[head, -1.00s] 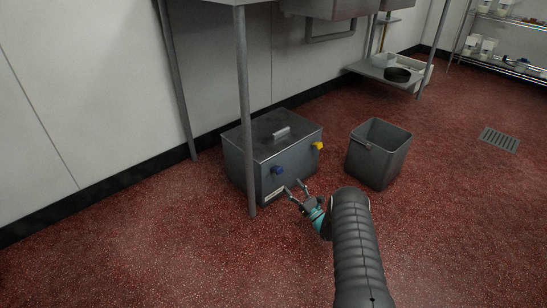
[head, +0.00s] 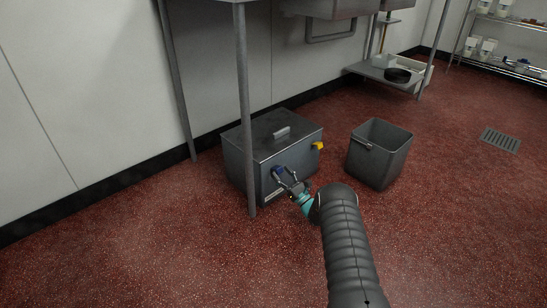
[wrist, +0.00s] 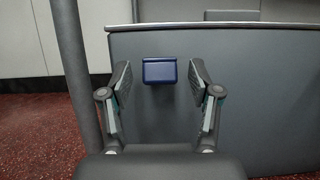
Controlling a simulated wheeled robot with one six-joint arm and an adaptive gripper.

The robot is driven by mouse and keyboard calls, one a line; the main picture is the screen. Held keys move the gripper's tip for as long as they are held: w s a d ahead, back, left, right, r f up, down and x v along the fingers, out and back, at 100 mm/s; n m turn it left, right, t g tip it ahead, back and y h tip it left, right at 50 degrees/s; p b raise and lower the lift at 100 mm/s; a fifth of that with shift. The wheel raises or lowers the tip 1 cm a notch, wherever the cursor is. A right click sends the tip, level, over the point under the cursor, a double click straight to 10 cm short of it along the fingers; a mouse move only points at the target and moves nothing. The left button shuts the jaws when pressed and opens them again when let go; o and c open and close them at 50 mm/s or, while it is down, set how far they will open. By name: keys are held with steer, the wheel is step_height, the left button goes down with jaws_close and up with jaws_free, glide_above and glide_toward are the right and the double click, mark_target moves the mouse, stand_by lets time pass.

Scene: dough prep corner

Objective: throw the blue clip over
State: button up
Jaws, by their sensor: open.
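The blue clip (wrist: 159,71) is on the front face of a grey metal box (head: 255,172), near the top edge, left of the middle of that face. A yellow clip (head: 318,145) is on the same face, farther right. In the head view the blue clip (head: 278,170) is partly covered by my fingers. My gripper (wrist: 159,80) is open, with one finger on each side of the blue clip in the wrist view. I cannot tell whether either finger touches it. The box's lid (head: 272,132) with its handle is down.
A table leg (head: 244,110) stands close to the left front of the box. A grey open bin (head: 378,160) stands on the red floor to the right. A low shelf with a black pan (head: 397,75) is behind. Floor in front is clear.

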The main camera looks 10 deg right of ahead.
steer(key=c, duration=1)
steer(key=shift+r, duration=0.15)
steer(key=shift+w+r, duration=0.1)
steer(key=shift+r, duration=0.55)
steer(key=shift+w+a+r, duration=0.1)
steer(key=shift+r, duration=0.35)
